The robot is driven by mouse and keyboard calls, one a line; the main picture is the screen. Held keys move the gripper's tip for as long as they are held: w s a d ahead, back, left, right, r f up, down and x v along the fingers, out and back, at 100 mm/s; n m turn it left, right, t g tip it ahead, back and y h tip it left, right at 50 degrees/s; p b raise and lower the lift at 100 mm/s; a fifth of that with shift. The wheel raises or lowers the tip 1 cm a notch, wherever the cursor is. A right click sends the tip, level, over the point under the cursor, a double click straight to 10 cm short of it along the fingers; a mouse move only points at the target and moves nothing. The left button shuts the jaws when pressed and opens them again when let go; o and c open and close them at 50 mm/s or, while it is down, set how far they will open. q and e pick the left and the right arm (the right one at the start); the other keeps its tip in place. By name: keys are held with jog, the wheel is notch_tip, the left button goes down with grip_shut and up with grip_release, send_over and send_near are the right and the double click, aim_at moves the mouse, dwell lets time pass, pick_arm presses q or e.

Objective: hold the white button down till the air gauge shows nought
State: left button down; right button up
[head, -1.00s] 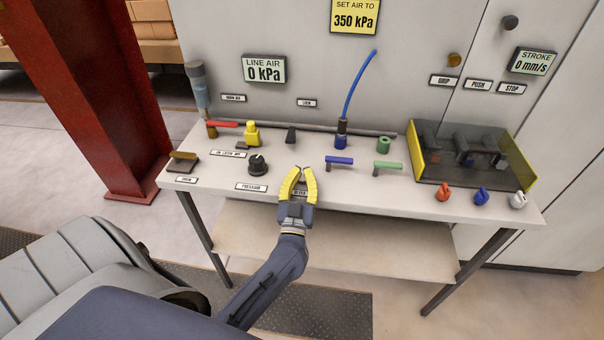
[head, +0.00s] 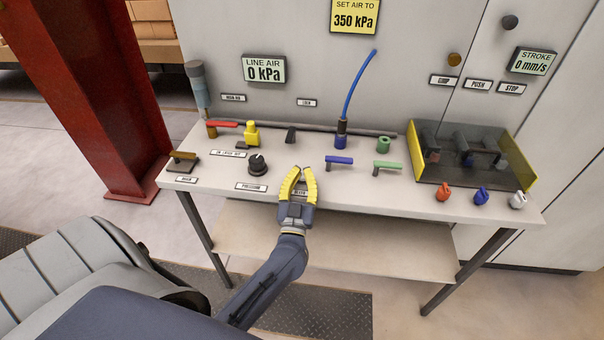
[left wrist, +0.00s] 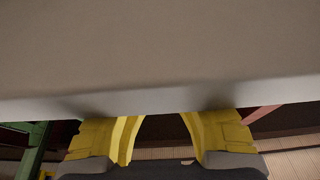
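The air gauge (head: 264,69), marked LINE AIR, reads 0 kPa on the panel wall. My left gripper (head: 304,170) is over the front middle of the bench, at a label that seems to read BLEED (head: 299,193). Its yellow fingers are apart with nothing seen between them. The left wrist view shows the fingers (left wrist: 160,122) apart at the bench's pale edge. I cannot make out the white button in either view; the gripper may hide it. My right gripper is not in view.
The bench (head: 222,179) carries a black knob (head: 258,165) left of the gripper, blue (head: 340,160) and green (head: 388,165) handles to its right, and a dark tray with a yellow end (head: 520,157). A sign (head: 355,16) says set air to 350 kPa.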

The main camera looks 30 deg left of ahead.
pick_arm(q)
jog(key=shift+f, duration=0.6)
notch_tip(320, 180, up, 5)
jog(key=shift+s+r, duration=0.1)
jog(key=shift+v, duration=4.95)
